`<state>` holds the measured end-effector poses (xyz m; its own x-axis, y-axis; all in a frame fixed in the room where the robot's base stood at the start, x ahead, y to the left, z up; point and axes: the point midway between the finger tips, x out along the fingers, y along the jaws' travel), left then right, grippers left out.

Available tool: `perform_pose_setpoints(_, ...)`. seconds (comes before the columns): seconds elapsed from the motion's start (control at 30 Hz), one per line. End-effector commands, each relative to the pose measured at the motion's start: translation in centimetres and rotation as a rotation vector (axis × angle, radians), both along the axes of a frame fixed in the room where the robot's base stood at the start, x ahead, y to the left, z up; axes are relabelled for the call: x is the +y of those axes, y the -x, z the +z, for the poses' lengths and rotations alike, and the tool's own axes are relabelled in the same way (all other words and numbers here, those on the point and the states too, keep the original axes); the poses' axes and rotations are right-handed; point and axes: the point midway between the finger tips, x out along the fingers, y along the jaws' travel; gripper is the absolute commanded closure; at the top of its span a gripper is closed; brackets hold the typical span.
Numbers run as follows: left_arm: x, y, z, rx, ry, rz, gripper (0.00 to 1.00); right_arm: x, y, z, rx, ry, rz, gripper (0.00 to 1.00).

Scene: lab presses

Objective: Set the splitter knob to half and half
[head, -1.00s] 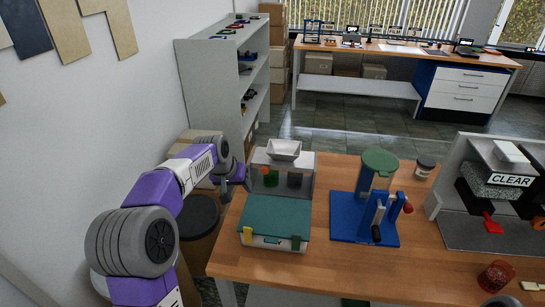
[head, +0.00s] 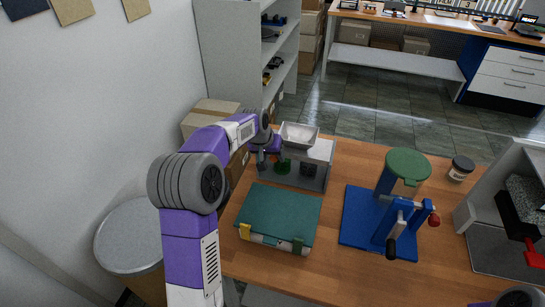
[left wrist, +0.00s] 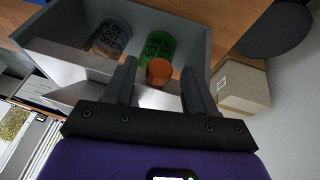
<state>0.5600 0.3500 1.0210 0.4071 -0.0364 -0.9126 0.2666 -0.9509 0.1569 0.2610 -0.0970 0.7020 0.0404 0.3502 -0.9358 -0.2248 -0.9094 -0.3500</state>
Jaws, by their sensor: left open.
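The splitter is a grey box (head: 318,170) with a white hopper (head: 299,136) on top, at the back left of the table. In the left wrist view, an orange round knob (left wrist: 158,72) sits on it in front of a green cup (left wrist: 155,46), with a clear cup with dark marks (left wrist: 110,38) beside it. The knob's setting cannot be read. My left gripper (head: 264,159) is at the box's left side, open, with its fingers on either side of the knob in the wrist view; contact cannot be told. The knob is not discernible in the head view. My right gripper is out of view.
A teal-lidded case (head: 280,215) lies in front of the splitter. A blue press (head: 372,222) with a green-topped cylinder stands to its right. A dark-lidded jar (head: 461,168) and a grey machine (head: 505,240) are farther right. A cardboard box (head: 210,117) stands beyond the left edge.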

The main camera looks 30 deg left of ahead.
Motion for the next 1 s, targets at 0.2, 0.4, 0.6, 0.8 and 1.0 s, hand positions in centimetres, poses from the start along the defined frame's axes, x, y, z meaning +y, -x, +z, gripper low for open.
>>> perform_pose_setpoints(0.2,-0.02,-0.24,-0.47,-0.001,0.0,0.0,0.44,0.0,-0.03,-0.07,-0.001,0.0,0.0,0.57)
perform_pose_setpoints(0.4,-0.02,-0.23,-0.46,-0.001,0.0,0.0,0.55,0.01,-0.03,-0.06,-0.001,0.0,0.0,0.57)
perform_pose_setpoints(0.6,-0.02,-0.21,-0.45,0.0,0.0,0.0,0.85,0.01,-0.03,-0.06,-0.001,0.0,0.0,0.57)
perform_pose_setpoints(0.8,0.0,-0.21,-0.46,0.0,0.0,0.0,1.0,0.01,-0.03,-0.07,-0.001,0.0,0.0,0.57)
perform_pose_setpoints(1.0,0.19,0.11,-0.45,0.0,0.0,0.012,1.0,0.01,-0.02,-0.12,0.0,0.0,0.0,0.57)
